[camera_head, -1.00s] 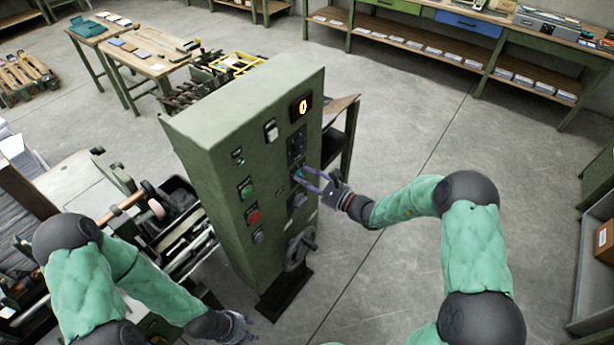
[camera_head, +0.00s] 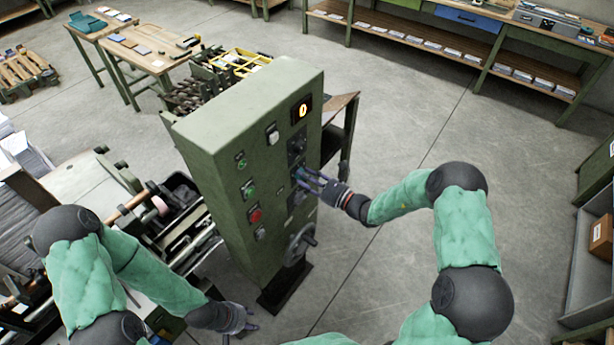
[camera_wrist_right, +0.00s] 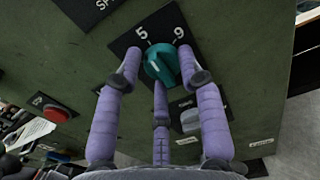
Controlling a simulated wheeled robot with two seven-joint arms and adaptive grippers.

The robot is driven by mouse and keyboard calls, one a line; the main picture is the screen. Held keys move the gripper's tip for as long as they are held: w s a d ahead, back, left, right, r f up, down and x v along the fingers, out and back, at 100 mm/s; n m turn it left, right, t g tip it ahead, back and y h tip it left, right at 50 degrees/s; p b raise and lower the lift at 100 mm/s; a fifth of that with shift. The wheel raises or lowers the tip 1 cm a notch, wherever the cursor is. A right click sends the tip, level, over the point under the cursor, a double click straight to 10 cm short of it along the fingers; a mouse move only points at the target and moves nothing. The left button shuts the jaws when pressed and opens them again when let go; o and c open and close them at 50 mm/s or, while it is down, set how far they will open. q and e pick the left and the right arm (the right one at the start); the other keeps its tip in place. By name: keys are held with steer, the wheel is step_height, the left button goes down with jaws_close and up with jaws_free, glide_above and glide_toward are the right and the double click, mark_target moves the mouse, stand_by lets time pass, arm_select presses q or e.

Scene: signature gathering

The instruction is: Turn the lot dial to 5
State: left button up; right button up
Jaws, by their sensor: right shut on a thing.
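The teal dial (camera_wrist_right: 160,64) sits on a dark plate marked 5 and 9 in the right wrist view, on the front of the green control cabinet (camera_head: 225,150). A pale mark shows on the dial's left side; I cannot tell its exact setting. My right gripper (camera_wrist_right: 160,80) has its purple fingers around the dial and is shut on it. In the head view the right gripper (camera_head: 303,176) hides most of the dial. My left gripper (camera_head: 246,319) hangs low, left of the cabinet's foot, its fingers apart and empty.
A lit display (camera_head: 303,110) on the cabinet appears to read 0. A grey knob (camera_wrist_right: 190,120) and a red button (camera_wrist_right: 57,113) are near the dial. A handwheel (camera_head: 301,243) juts out below. Open floor (camera_head: 400,270) lies right of the cabinet.

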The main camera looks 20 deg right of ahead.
steer(key=shift+w+d+r, duration=0.2)
steer(key=shift+w+r, duration=0.05)
steer(key=shift+r, duration=0.25)
steer(key=o, duration=1.1)
steer(key=shift+a+f, duration=0.1)
steer(key=shift+f, duration=0.05)
steer(key=shift+s+f, duration=0.1)
steer(key=shift+f, duration=0.05)
steer(key=shift+s, duration=0.1)
steer(key=v, duration=1.2)
